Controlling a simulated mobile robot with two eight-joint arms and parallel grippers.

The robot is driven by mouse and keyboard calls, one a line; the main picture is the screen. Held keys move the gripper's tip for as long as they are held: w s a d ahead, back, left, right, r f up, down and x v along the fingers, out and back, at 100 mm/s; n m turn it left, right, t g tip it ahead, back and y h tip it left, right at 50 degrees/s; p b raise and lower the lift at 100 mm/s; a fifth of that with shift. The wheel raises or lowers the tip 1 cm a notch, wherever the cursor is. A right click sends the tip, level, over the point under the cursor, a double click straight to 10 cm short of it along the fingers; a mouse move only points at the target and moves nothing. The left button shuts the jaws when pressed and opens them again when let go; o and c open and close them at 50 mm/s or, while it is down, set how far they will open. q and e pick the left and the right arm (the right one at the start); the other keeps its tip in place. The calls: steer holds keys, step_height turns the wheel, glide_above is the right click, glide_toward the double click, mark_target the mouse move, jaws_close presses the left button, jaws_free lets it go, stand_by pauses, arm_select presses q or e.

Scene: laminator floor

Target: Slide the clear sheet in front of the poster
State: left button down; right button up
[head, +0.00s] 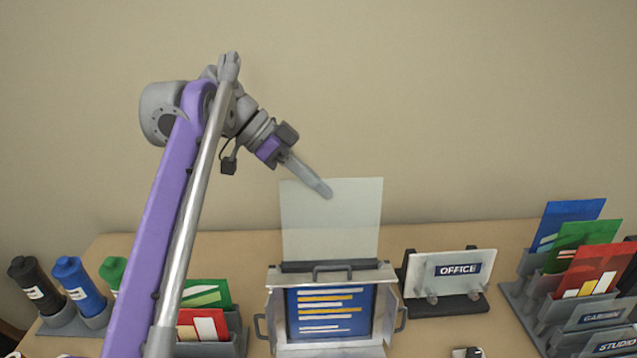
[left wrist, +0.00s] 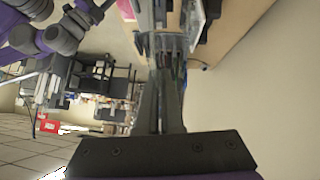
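The clear sheet (head: 345,225) stands upright, pale and see-through, in the middle of the head view. Its lower edge is at the dark bar on top of the grey frame (head: 281,332). The poster (head: 325,318), blue with white and yellow lines, is in that frame, below the sheet. My left gripper (head: 326,191) is at the sheet's top edge, left of its middle, tilted down to the right. In the left wrist view its fingers (left wrist: 168,60) are close together, and it appears shut on the sheet. My right gripper is not in view.
An OFFICE sign (head: 455,270) stands right of the frame. Racks of coloured folders (head: 575,260) stand at the far right, and a smaller rack (head: 205,315) is left of the frame. Black and blue bottles (head: 78,283) stand at far left. The table (head: 240,252) is clear behind.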

mark_target(319, 217)
arm_select(q)
steer(key=shift+s+f+b, duration=0.15)
steer(key=shift+f+b, duration=0.1)
steer(key=shift+f, duration=0.5)
steer(key=shift+s+f+b, duration=0.1)
steer(key=shift+f+b, duration=0.1)
steer(key=shift+f, duration=0.5)
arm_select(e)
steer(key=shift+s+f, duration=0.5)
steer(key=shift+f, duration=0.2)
arm_select(q)
steer(key=shift+f, duration=0.1)
